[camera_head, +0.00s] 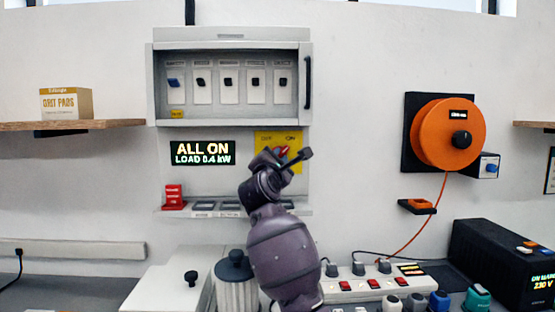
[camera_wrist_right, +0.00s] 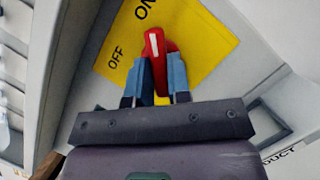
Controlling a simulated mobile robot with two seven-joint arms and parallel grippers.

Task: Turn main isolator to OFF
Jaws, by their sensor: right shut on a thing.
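The main isolator is a red handle (camera_head: 282,150) on a yellow plate (camera_head: 263,138) marked OFF and ON, below the breaker cabinet. In the right wrist view the red handle (camera_wrist_right: 154,42) has a white mark on it and points up towards the ON word, with OFF to its left. My right gripper (camera_head: 280,159) is at the handle. In the wrist view its blue-grey fingers (camera_wrist_right: 159,78) are shut on the handle, one on each side. The gripper hides part of the plate in the head view. My left gripper is not in view.
The breaker cabinet (camera_head: 232,35) holds a row of switches. A lit display (camera_head: 203,153) reads ALL ON. A red block (camera_head: 173,196) stands on the narrow ledge below. An orange reel (camera_head: 440,134) hangs at right. A power strip (camera_head: 366,286) lies on the bench.

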